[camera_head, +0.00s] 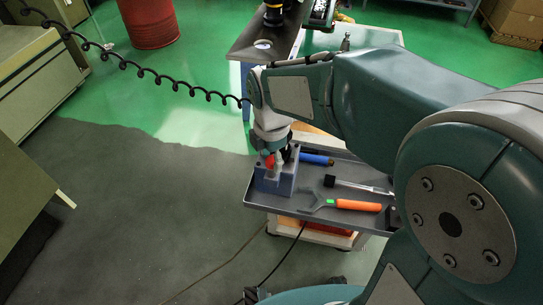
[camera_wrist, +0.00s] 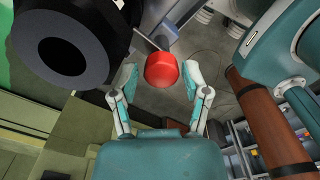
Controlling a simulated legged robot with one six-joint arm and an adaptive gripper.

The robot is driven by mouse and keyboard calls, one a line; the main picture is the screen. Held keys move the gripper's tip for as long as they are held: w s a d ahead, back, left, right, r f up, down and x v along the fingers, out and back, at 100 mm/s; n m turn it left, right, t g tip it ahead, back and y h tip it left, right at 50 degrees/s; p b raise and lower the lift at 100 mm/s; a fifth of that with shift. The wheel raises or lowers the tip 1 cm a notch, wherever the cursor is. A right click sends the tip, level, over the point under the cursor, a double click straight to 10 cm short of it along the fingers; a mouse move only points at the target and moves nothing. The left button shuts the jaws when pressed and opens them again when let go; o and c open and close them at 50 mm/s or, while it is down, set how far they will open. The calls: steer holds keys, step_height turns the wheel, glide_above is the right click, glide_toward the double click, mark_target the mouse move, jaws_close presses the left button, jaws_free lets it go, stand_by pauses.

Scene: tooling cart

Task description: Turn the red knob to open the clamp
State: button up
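The red knob (camera_wrist: 162,70) shows in the wrist view between the two fingertips of my gripper (camera_wrist: 158,76). The fingers are apart, one on each side of the knob, with a visible gap on the left and a smaller one on the right. In the head view the red knob (camera_head: 269,162) is a small patch at the top of the blue-grey clamp block (camera_head: 275,183), which sits on the left end of the tray. My gripper (camera_head: 281,153) points down over it and hides part of the knob. I cannot tell the clamp's state.
The dark tray (camera_head: 330,218) also holds an orange-handled tool (camera_head: 357,205), a black-headed hammer (camera_head: 360,186) and a blue cylindrical tool (camera_head: 316,159). A dark shelf (camera_head: 262,45) stands behind. A coiled black cable (camera_head: 150,72) hangs at the left. Floor left of the cart is clear.

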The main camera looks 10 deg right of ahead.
jaws_close()
steer(key=shift+m, duration=0.4)
steer(key=m, duration=0.2)
steer(key=shift+m, duration=0.4)
steer(key=m, duration=0.4)
steer(key=shift+m, duration=0.3)
steer(key=m, duration=0.4)
steer(key=shift+m, duration=2.4)
